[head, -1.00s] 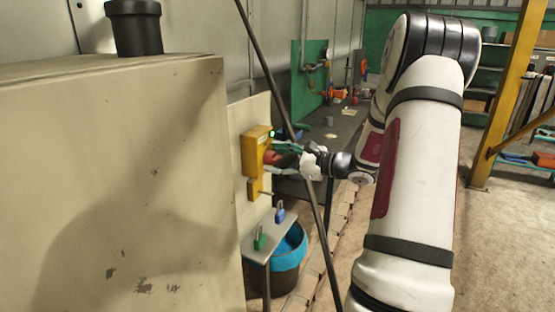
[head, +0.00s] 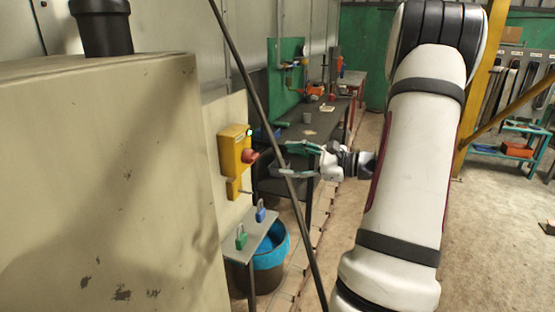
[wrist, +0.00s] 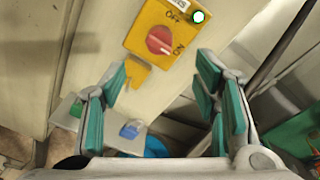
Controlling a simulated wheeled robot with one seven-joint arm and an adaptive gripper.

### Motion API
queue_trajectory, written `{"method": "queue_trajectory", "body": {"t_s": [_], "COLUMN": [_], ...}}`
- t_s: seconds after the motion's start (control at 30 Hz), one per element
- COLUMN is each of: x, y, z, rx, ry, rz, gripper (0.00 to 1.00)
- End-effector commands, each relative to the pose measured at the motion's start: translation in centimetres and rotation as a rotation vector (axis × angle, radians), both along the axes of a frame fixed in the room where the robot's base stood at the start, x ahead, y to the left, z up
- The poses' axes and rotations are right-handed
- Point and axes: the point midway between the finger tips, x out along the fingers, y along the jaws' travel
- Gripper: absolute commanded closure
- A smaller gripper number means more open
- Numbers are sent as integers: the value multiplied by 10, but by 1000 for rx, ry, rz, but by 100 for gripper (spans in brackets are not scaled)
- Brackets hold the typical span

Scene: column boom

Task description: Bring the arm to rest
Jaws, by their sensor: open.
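My gripper (head: 294,160) is open and empty, with green pads on its fingers. It also shows in the wrist view (wrist: 163,100), its two fingers spread wide apart. It is to the right of the yellow switch box (head: 233,155) in the head view, with a gap between them. A dark slanting bar (head: 262,130) crosses in front of the gripper in the head view.
A large beige cabinet (head: 110,190) fills the left. A small shelf (head: 250,238) carries a green padlock (head: 241,237) and a blue padlock (head: 260,211). A bucket with a blue liner (head: 272,255) stands below. Open floor (head: 490,240) lies to the right.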

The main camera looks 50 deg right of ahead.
Motion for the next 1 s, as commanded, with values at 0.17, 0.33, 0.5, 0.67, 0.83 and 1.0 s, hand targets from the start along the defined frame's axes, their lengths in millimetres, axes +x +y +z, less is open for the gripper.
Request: {"method": "queue_trajectory", "body": {"t_s": [0.17, 0.33, 0.5, 0.67, 0.83, 1.0], "x": [-8, -9, -8, -8, -4, 16], "y": [-3, -3, -3, -3, 8, 80], "z": [1, 1, 1, 1, 3, 17], "rx": [0, 0, 0, 0, -16, -143], "ry": [1, 0, 0, 0, 13, 94], "rz": [-1, 0, 0, 0, 30, 221], "gripper": [45, 45, 45, 45, 45, 45]}}
